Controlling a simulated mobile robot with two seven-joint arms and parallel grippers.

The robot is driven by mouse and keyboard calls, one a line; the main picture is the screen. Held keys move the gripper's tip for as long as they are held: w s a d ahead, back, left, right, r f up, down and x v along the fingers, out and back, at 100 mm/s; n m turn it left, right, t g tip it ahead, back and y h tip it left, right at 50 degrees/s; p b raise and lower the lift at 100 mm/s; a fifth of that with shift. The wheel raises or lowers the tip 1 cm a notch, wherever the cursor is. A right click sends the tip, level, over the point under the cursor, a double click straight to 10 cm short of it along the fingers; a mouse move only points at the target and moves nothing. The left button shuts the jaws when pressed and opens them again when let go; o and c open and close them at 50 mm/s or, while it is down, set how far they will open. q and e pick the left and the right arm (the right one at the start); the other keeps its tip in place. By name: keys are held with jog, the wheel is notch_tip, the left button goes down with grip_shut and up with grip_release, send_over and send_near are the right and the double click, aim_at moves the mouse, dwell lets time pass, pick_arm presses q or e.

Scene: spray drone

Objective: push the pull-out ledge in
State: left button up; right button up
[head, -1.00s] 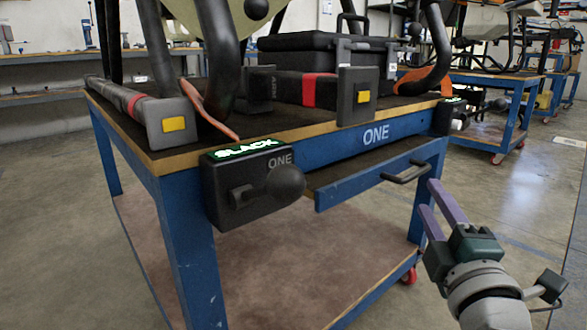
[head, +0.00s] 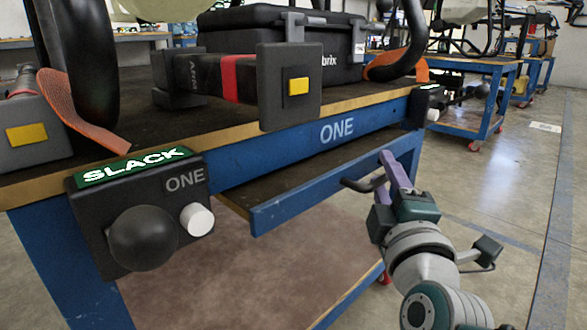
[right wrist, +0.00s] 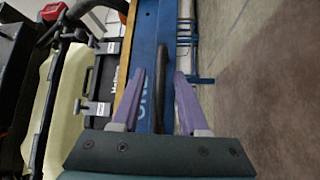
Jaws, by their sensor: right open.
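The pull-out ledge (head: 310,196) sticks out from under the tabletop of the blue table marked ONE. It has a dark top, a blue front board and a black bar handle (head: 354,185). My right gripper (head: 387,170) is at the handle's right part, in front of the ledge, and hides that end of it. In the right wrist view, the two purple fingers (right wrist: 159,75) are apart, with the dark handle (right wrist: 161,95) between them and a gap on each side. Whether a finger touches the handle cannot be told. My left gripper is out of view.
A black box with a lit SLACK sign (head: 137,165), a round black knob and a white knob is on the near table corner. A black case (head: 285,40) and a grey-black block with a yellow square (head: 288,88) are on the tabletop. Floor to the right is clear.

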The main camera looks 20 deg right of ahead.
grip_shut()
dwell(1.3)
